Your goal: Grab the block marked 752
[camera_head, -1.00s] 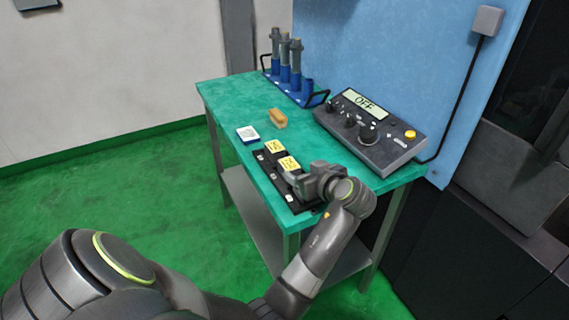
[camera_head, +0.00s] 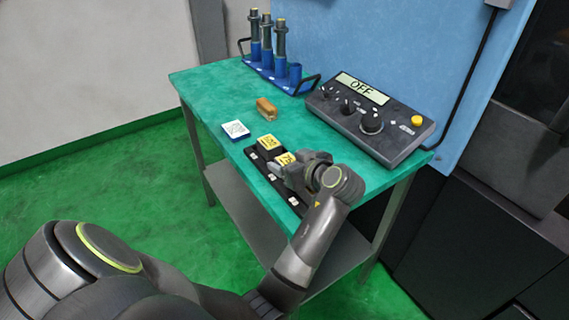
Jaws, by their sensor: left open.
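A black tray (camera_head: 252,153) on the green table holds dark blocks with yellow labels. One block (camera_head: 267,142) stands at the tray's far end, and a second block (camera_head: 285,158) sits nearer, beside my left gripper. The label writing is too small to read surely, so I cannot tell which block is 752. My left gripper (camera_head: 280,168) is open, with its fingers low at the nearer block. I cannot tell whether they touch it. My right gripper is not in view.
A white-topped block (camera_head: 236,130) and a tan brush-like piece (camera_head: 266,108) lie on the table (camera_head: 207,90). A blue rack (camera_head: 270,75) with dark cylindrical tools stands at the back. A control box (camera_head: 368,122) reading OFF stands right of the tray, close to my wrist.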

